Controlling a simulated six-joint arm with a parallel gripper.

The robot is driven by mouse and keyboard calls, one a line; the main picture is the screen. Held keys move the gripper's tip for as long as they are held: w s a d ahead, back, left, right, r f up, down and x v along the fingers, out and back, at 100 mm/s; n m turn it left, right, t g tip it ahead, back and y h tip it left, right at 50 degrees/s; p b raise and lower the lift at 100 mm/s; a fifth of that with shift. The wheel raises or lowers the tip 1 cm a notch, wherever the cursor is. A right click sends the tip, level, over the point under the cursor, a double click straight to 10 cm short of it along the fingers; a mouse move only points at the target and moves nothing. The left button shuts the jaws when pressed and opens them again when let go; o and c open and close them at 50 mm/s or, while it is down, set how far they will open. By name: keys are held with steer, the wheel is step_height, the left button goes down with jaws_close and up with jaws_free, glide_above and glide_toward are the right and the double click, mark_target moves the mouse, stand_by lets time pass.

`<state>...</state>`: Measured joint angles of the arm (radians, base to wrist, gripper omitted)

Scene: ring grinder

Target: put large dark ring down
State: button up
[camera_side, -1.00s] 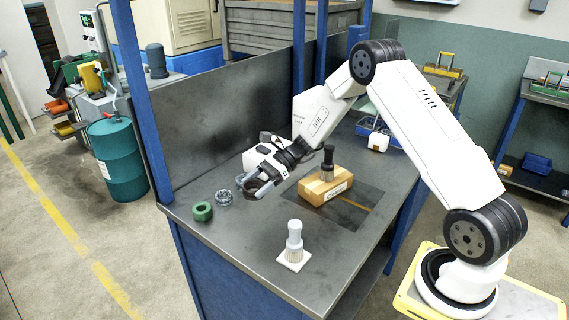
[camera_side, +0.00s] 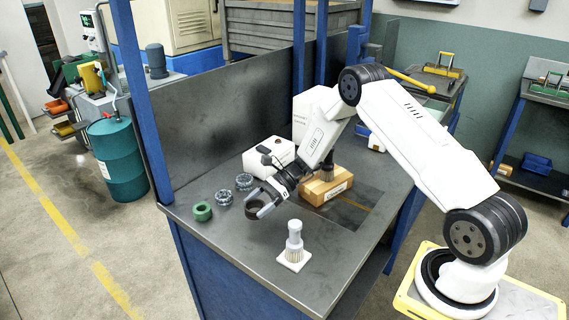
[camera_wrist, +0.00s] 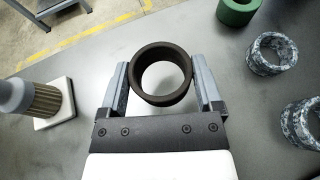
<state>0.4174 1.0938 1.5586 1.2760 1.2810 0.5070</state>
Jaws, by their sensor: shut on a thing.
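The large dark ring (camera_wrist: 160,74) is between the two fingers of my gripper (camera_wrist: 161,82) in the wrist view, with a finger against each side. My gripper is shut on it. In the side view the dark ring (camera_side: 254,209) is at the tip of my gripper (camera_side: 262,203), low over the grey bench top. I cannot tell whether its underside touches the bench.
A green ring (camera_side: 202,211) and two speckled grey rings (camera_side: 224,198) (camera_side: 244,181) lie left of my gripper. A grey-topped brush (camera_side: 294,243) stands on a white square at the front. Bare bench (camera_side: 240,245) lies in front.

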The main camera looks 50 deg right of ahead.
steer(key=shift+f, duration=1.6)
steer(key=shift+f, duration=0.1)
steer(key=o, duration=1.2)
steer(key=shift+s+d+r, duration=0.15)
steer(key=shift+d+r, duration=0.2)
steer(key=shift+d, duration=0.2)
steer(key=shift+v, duration=1.05)
step_height(320, 180, up, 5)
steer(key=shift+a+r, duration=0.15)
steer(key=shift+r, duration=0.8)
